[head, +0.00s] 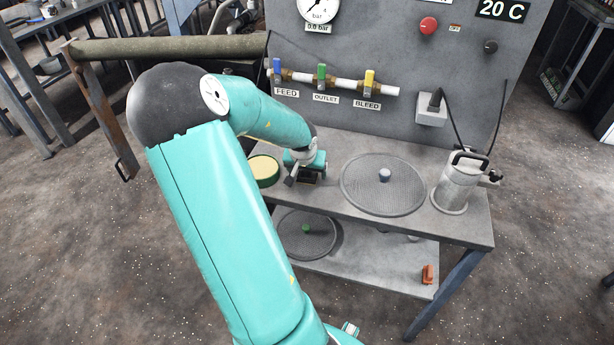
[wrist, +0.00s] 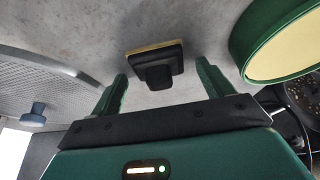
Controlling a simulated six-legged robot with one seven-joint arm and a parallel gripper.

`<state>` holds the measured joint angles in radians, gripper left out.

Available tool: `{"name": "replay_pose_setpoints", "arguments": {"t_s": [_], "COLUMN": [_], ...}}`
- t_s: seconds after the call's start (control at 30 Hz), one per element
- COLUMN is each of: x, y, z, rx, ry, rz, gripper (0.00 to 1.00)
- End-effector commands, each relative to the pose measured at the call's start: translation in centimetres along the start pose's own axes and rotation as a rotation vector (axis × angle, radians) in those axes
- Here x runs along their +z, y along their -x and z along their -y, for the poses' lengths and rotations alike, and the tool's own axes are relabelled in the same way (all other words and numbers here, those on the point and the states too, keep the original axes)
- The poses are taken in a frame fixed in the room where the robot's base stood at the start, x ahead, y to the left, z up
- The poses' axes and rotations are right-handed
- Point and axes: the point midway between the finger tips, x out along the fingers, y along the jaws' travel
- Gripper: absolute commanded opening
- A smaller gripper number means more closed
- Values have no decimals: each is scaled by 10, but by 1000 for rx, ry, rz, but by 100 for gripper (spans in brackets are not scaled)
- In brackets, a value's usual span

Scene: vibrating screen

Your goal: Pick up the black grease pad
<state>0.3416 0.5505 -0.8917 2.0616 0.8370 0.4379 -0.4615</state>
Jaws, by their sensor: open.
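The black grease pad (wrist: 158,72) has a dark grip block on top and a yellowish edge. It lies on the grey bench top, ahead of my gripper. My gripper (wrist: 162,84) is open, with one green finger on each side of the pad's line and a gap to it on both sides. Nothing is held. In the head view my gripper (head: 304,166) is low over the bench, beside the round green tin. The pad there is mostly hidden by the gripper, with a dark patch below it.
A green-rimmed tin (head: 264,170) with pale yellow contents stands just left of my gripper. A round mesh screen (head: 366,197) with a blue-grey knob lies to the right. A metal canister (head: 458,184) stands at the bench's right end. The panel with valves (head: 321,76) rises behind.

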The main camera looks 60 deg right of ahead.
Motion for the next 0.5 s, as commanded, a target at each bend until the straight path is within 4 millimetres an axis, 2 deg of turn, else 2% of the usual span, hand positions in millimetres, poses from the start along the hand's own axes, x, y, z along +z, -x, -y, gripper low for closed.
{"name": "replay_pose_setpoints", "arguments": {"t_s": [0.2,0.43,0.5], "x": [0,0,0], "y": [-1,-1,-1], "z": [0,0,0], "rx": [0,0,0], "ry": [1,1,1], "rz": [0,0,0], "gripper": [80,35,29]}}
